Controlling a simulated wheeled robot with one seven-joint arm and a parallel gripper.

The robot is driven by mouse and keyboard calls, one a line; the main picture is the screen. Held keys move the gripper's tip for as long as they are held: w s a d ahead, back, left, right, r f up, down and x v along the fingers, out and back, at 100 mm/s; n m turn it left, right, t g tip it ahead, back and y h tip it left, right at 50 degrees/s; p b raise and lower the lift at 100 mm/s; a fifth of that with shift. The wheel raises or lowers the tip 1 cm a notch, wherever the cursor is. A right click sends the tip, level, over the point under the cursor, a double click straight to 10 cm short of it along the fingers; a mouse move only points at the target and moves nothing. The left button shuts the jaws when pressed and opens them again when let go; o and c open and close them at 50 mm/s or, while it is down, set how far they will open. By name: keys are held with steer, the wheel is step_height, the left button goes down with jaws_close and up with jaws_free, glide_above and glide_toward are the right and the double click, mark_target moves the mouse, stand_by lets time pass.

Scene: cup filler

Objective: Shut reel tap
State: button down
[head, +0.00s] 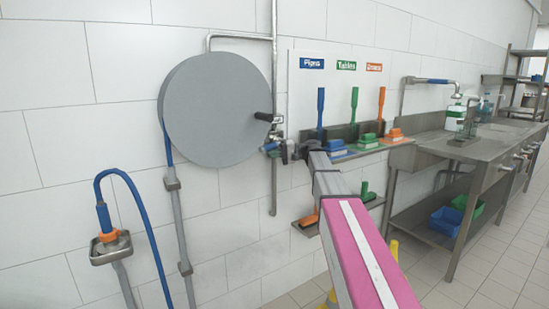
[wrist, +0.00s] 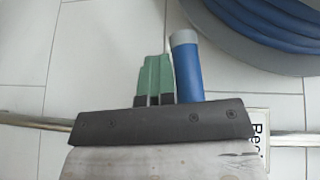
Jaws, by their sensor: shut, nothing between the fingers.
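The reel tap's blue handle (head: 270,147) is on the pipe at the right edge of the big grey hose reel (head: 215,110). In the wrist view the blue handle (wrist: 187,72) has a grey end and points up the picture. My gripper (head: 287,151) is at the tap in the head view. Its green fingers (wrist: 155,60) are shut and empty, just left of the handle in the wrist view. They look very close to it; I cannot tell whether they touch. The handle's base and the valve are hidden behind the gripper's dark body.
Blue hose (wrist: 265,25) is wound on the reel beyond the handle. A steel pipe (wrist: 30,120) runs behind my gripper, with a partly hidden label (wrist: 258,128). A board of brushes (head: 320,105) is right of the reel. A steel bench (head: 475,150) stands farther right.

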steer(key=shift+s+a+r, duration=0.1)
steer(key=shift+a+r, duration=0.05)
steer(key=shift+r, duration=0.2)
stand_by(0.4)
